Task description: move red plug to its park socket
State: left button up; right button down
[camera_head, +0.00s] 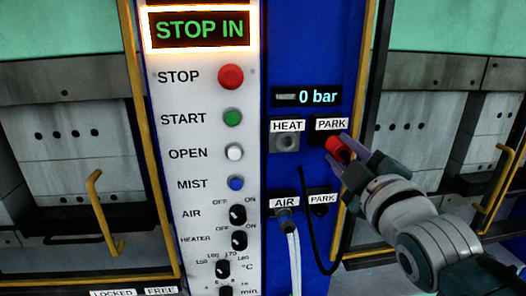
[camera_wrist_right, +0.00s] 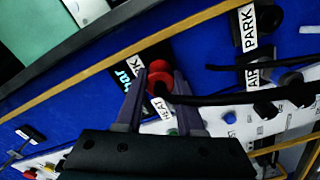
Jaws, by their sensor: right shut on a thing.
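The red plug (camera_head: 338,148) is at the upper park socket (camera_head: 321,137), under the upper PARK label (camera_head: 331,124). My right gripper (camera_head: 342,159) is shut on the plug, coming from the lower right. The wrist view shows the red plug (camera_wrist_right: 160,76) between the two fingers of my right gripper (camera_wrist_right: 160,88). The plug and fingers hide most of the park socket, so I cannot tell whether the plug is seated in it or just in front. The grey HEAT socket (camera_head: 287,142) to the left is empty. My left gripper is not in view.
A black cable (camera_head: 311,247) loops below the plug. The AIR socket (camera_head: 284,209) with a white hose (camera_head: 294,258) and a lower PARK socket (camera_head: 321,210) sit beneath. A button panel (camera_head: 196,140) is left; a yellow-edged frame (camera_head: 358,98) runs close on the right.

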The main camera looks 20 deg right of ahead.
aim_at(348, 160)
jog(key=shift+b+x, duration=0.4)
jog(key=shift+x, duration=0.35)
jog(key=shift+c, duration=2.2)
grip_release()
jog(key=shift+s, duration=0.1)
jog(key=shift+s+a+f, duration=0.1)
jog(key=shift+s+a, duration=0.05)
jog(key=shift+s, duration=0.15)
jog(key=b+v, duration=0.2)
jog(key=v, duration=0.6)
jog(key=shift+s, duration=0.55)
